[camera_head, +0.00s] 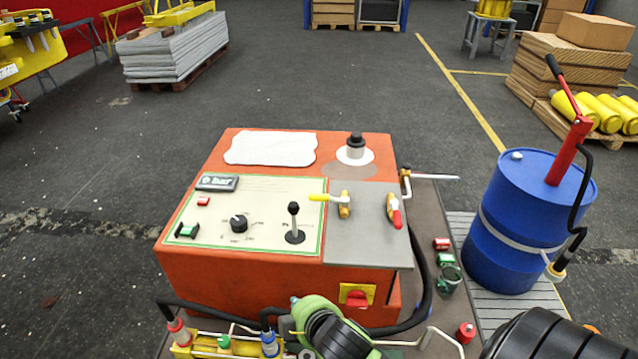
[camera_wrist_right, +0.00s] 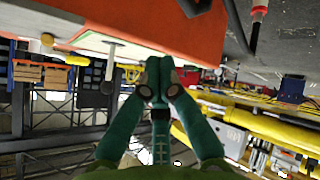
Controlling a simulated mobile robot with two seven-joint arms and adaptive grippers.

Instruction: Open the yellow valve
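The yellow valve (camera_head: 344,205) sits on the grey plate of the orange machine, its yellow-tipped lever (camera_head: 318,198) pointing left. My right gripper's light-green and black body (camera_head: 318,318) is at the bottom centre of the head view, in front of the machine and well below the valve; its fingers are not clear there. In the right wrist view the gripper (camera_wrist_right: 158,90) is shut, its teal fingertips together with nothing visible between them. A small yellow piece (camera_wrist_right: 130,72) shows near the fingertips; I cannot tell what it is. My left gripper is not in view.
A red-handled valve (camera_head: 394,210) stands right of the yellow one. A black joystick (camera_head: 294,222) and a knob (camera_head: 239,223) are on the control panel to its left. A red-yellow switch (camera_head: 357,295) is on the machine's front. A blue barrel (camera_head: 520,220) stands to the right.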

